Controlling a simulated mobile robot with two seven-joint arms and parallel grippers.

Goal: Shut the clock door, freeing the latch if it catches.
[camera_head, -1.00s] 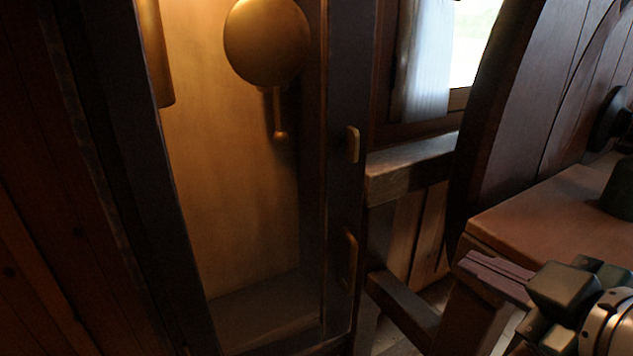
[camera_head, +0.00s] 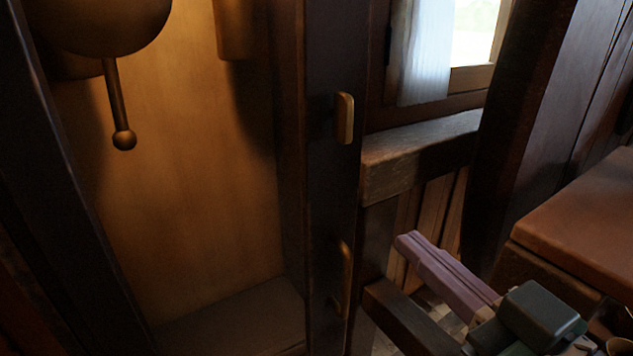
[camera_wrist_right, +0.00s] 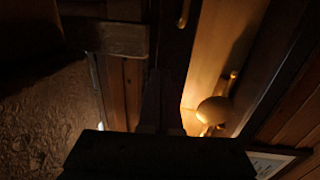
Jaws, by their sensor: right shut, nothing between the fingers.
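The tall clock case has a dark door stile (camera_head: 332,200), with a small brass latch piece (camera_head: 345,118) above a longer brass handle (camera_head: 344,280). Whether the door stands slightly off the case cannot be told. Inside the lit case hang a round pendulum bob (camera_head: 95,20) and a brass weight (camera_head: 235,30). My right gripper (camera_head: 408,242) is shut and empty, to the right of the handle and apart from it in the picture. In the right wrist view its dark fingers (camera_wrist_right: 160,98) point toward the case, with the bob (camera_wrist_right: 214,110) to their right. My left gripper is out of view.
A wooden ledge (camera_head: 415,155) under the window juts out right of the clock. A brown-topped table (camera_head: 585,225) stands at the right, close to my right arm. A dark rail (camera_head: 405,318) runs low beside the clock.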

